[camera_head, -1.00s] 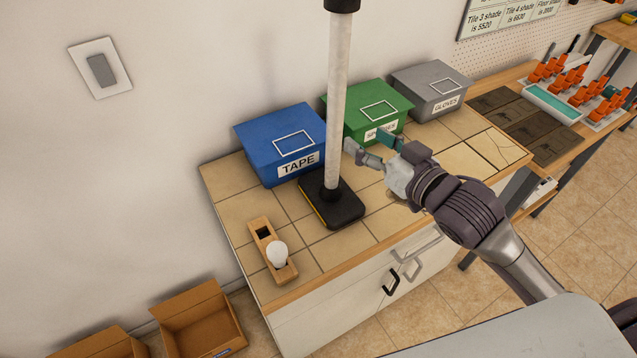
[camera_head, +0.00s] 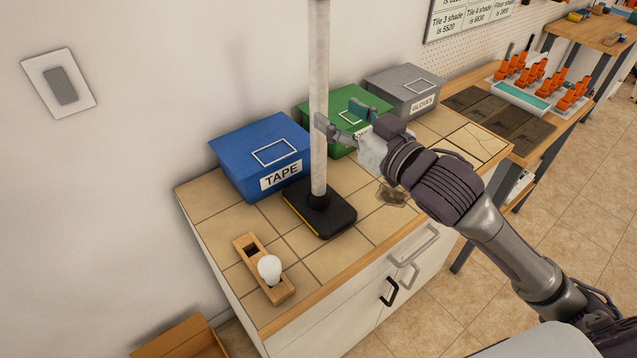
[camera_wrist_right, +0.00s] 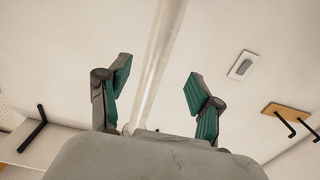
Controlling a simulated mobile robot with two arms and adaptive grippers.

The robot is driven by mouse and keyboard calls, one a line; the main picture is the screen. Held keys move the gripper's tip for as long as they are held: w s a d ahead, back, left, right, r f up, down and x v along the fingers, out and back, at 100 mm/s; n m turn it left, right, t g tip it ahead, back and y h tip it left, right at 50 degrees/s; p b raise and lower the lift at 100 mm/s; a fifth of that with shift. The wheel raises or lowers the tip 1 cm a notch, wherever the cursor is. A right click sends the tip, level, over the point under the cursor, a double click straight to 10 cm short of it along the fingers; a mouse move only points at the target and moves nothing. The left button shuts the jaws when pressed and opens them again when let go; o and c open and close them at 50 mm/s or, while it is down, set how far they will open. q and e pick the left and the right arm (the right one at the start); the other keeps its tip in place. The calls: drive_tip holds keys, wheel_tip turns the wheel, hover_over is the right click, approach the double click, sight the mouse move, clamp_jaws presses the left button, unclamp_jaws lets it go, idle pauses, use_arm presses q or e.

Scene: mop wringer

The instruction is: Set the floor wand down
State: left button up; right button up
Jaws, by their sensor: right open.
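The floor wand (camera_head: 319,95) is a pale pole on a flat black base with a yellow edge. It stands upright on the tiled counter (camera_head: 220,228), its top cut off by the head view. My right gripper (camera_head: 341,117) is open beside the pole, above the base; one fingertip overlaps the pole in the head view. In the right wrist view the pole (camera_wrist_right: 158,70) passes between the spread fingers of the right gripper (camera_wrist_right: 160,78). I cannot tell whether a finger touches it. My left gripper is not in view.
Behind the wand are a blue TAPE box (camera_head: 238,168), a green box (camera_head: 350,100) and a grey GLOVES box (camera_head: 405,92). A wooden holder with a white bulb (camera_head: 269,268) lies at the front left. A cardboard box (camera_head: 180,340) is below.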

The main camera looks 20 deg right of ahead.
sight(325, 103)
drive_tip(key=shift+x, duration=0.9)
drive_tip(key=p+x, duration=0.1)
drive_tip(key=x, duration=0.1)
drive_tip(key=p+x, duration=0.1)
drive_tip(key=x, duration=0.1)
drive_tip(key=shift+w+d, duration=0.1)
drive_tip(key=shift+w, duration=0.4)
drive_tip(key=shift+w+f, duration=0.1)
drive_tip(key=shift+w, duration=0.15)
drive_tip(key=shift+s, duration=0.15)
drive_tip(key=shift+c, duration=0.6)
clamp_jaws()
